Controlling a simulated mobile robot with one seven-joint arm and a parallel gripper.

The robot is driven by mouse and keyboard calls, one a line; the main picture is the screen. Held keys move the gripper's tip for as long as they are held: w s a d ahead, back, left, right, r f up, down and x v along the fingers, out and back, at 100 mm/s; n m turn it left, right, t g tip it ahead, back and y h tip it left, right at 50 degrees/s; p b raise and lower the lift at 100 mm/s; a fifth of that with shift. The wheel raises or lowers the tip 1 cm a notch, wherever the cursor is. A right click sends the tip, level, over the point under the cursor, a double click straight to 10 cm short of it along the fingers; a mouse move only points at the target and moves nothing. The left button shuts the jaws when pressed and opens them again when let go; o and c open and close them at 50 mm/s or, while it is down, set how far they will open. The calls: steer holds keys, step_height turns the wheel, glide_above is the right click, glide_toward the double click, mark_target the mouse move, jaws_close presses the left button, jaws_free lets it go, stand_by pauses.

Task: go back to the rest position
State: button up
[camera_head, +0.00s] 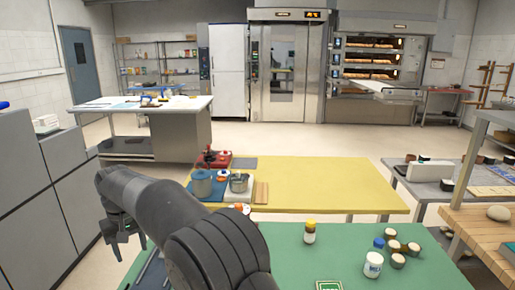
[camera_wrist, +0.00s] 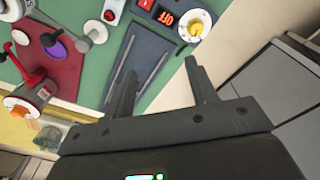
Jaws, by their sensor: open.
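My gripper (camera_head: 120,240) is at the lower left in the head view, pointing down by the left edge of the green table. In the wrist view its two fingers (camera_wrist: 160,88) stand well apart with nothing between them. Beyond the fingers lies a dark tray (camera_wrist: 137,60) with thin rods on the green table top. My arm crosses the lower left of the head view and hides part of the green table.
The green table (camera_head: 330,250) holds a yellow-capped bottle (camera_head: 310,232), a white jar (camera_head: 373,264) and several small round pieces. Behind it is a yellow table (camera_head: 330,180) with pots. Grey cabinets (camera_head: 30,190) stand at left. The floor beyond is clear.

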steer(key=s+d+r+m+t, duration=0.1)
steer(key=d+r, duration=0.3)
steer(key=d, duration=0.6)
steer(key=d+r+m+y, duration=0.15)
steer(key=d+r, duration=0.25)
steer(key=d, duration=0.6)
steer(key=s+d+r+m+t+h, duration=0.15)
steer(key=d+r, duration=0.35)
steer(key=d, duration=0.6)
steer(key=s+d+f+m+t, duration=0.1)
steer(key=s+d+f+m, duration=0.1)
steer(key=s+d, duration=0.7)
steer(key=s+d+f+m+t, duration=0.1)
steer(key=s+d+f+m, duration=0.2)
steer(key=s+d, duration=0.7)
steer(key=shift+d+f+t, duration=0.35)
steer(key=shift+d+f, duration=0.25)
steer(key=shift+d, duration=0.6)
steer(key=shift+s, duration=0.1)
